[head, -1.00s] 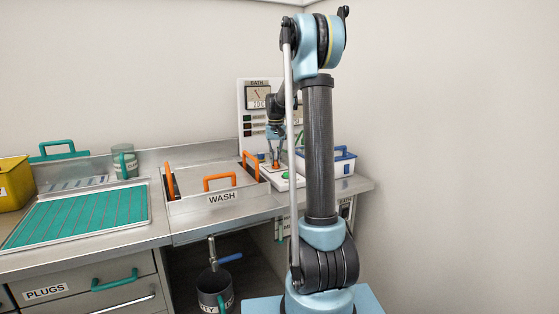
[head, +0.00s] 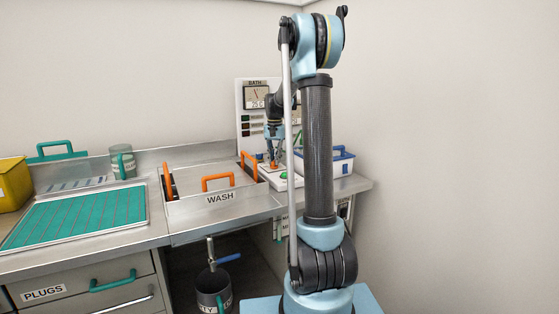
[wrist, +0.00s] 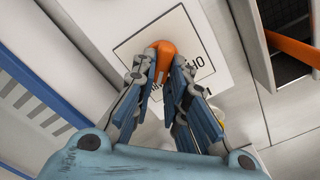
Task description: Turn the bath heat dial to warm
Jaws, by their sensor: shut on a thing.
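The bath heat dial (wrist: 165,55) is an orange knob on a white plate with a black square outline and partly hidden lettering. It also shows small in the head view (head: 273,165), on the bench at the right of the wash basin. My gripper (wrist: 161,78) points down at it with its blue-grey fingers closed on both sides of the orange knob. The dial's pointer direction and most of its labels are hidden by the fingers. Behind, the BATH panel (head: 241,105) has a needle gauge (head: 256,91) and a small display that seems to read about 25.
The WASH basin (head: 222,187) with orange handles (head: 217,181) lies left of the dial. A white and blue bin (head: 342,163) stands close on its right. A green button (head: 285,175) sits in front. My arm hides part of the panel.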

